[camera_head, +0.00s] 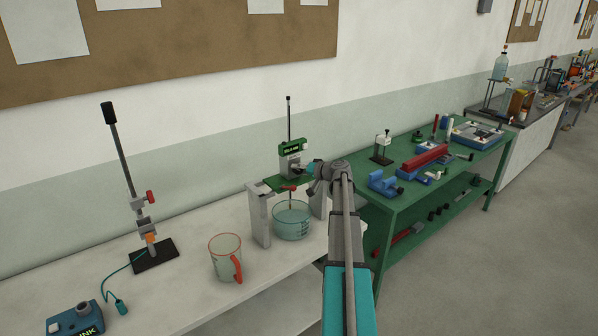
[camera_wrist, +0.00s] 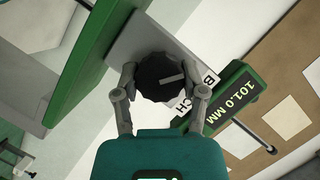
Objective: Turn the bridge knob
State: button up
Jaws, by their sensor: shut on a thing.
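The knob (camera_wrist: 160,77) is dark and round with a pale pointer line on its face. It sits on a grey plate in the wrist view, partly over a white label with the letters "B" and "CH" showing. My gripper (camera_wrist: 158,80) is shut on the knob, one finger on each side. A green display (camera_wrist: 237,105) beside it reads 101.0 MM. In the head view the bridge (camera_head: 277,184) is a green plate on grey blocks, with my gripper (camera_head: 303,170) at its right side. The knob is too small to make out there.
A glass bowl (camera_head: 291,222) stands under the bridge. A measuring jug (camera_head: 226,258) with a red handle and a stand with an upright rod (camera_head: 125,165) are to the left on the pale bench. A green table (camera_head: 440,165) with tools is on the right.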

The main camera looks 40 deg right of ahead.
jog(key=o, duration=1.1)
jog(key=shift+o, duration=0.2)
jog(key=shift+n, duration=0.3)
